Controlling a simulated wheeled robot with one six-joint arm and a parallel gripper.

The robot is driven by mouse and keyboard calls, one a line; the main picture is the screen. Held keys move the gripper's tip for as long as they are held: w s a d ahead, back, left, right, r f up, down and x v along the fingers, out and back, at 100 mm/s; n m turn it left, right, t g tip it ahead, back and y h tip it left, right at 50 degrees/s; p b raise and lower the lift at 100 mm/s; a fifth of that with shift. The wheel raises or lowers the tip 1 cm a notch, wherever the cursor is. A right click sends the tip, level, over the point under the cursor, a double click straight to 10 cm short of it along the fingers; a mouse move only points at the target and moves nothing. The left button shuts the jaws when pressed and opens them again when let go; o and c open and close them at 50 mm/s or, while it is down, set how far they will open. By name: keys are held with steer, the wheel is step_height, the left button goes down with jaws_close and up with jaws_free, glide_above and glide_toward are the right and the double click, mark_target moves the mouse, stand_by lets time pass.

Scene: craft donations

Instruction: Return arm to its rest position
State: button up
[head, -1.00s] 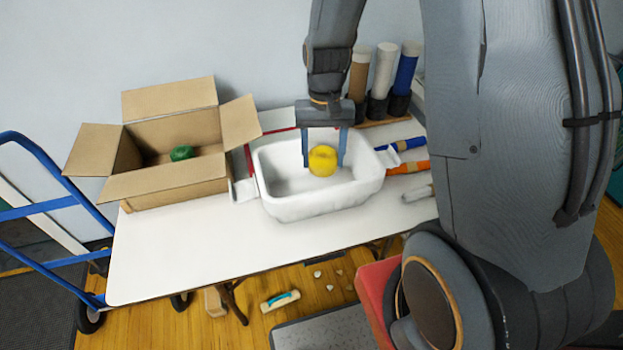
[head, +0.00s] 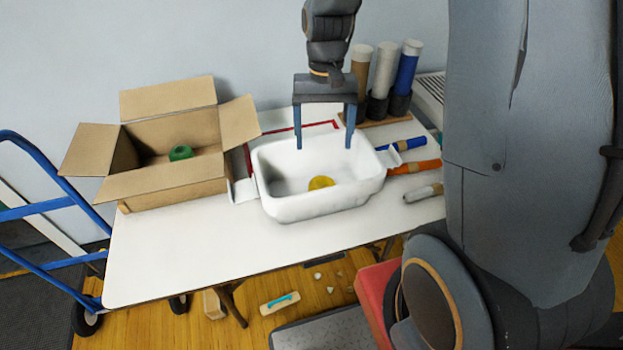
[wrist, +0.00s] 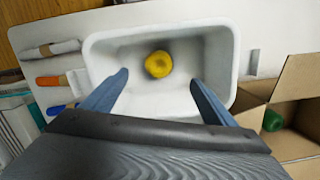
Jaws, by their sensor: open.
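My gripper (head: 324,146) is open and empty, with its two blue-grey fingers pointing down above the white tub. In the wrist view the open fingers (wrist: 158,82) show over the tub's near side. A yellow roll (head: 321,183) lies on the floor of the white tub (head: 314,209), below and apart from the fingers. The roll also shows in the wrist view (wrist: 158,64). The tub stands on the white table (head: 190,253). The tub's front wall hides the roll's lower part in the head view.
A cardboard box (head: 165,188) with open flaps holds a green roll (head: 181,153) at left. Upright tubes (head: 384,70) stand behind. Blue (head: 408,144), orange (head: 415,167) and grey (head: 424,192) rolls lie right of the tub. A blue hand truck (head: 50,208) stands left. The table front is clear.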

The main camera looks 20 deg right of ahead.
steer(key=shift+w+r, duration=0.15)
steer(key=shift+r, duration=0.95)
steer(key=s+n+t, duration=0.2)
steer(key=s+n, duration=0.1)
steer(key=s, duration=0.7)
steer(key=shift+r+t+b, duration=0.3)
steer(key=shift+t+b, duration=0.05)
steer(key=shift+t, duration=0.05)
